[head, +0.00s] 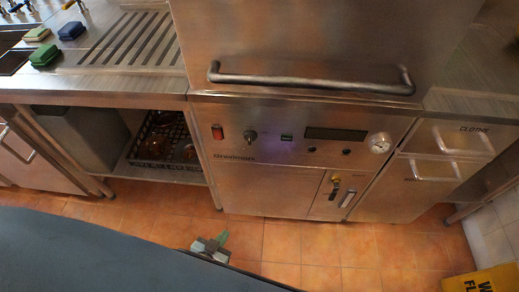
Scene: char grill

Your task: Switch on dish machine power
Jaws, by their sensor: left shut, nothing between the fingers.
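The dish machine (265,178) is a stainless steel unit in the middle of the head view, with a long bar handle (310,82) across its hood. I cannot tell the switch's position. My left gripper (222,239) is shut and empty, low in front of the machine, over the tiled floor and well below the switch. My right gripper is out of view.
A steel counter with sponges (71,31) stands at the left, with a dark rack (163,137) on the shelf below. Drawers (450,138) adjoin the machine at the right. A yellow floor sign (487,281) is at the bottom right. The tiled floor (345,252) before the machine is clear.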

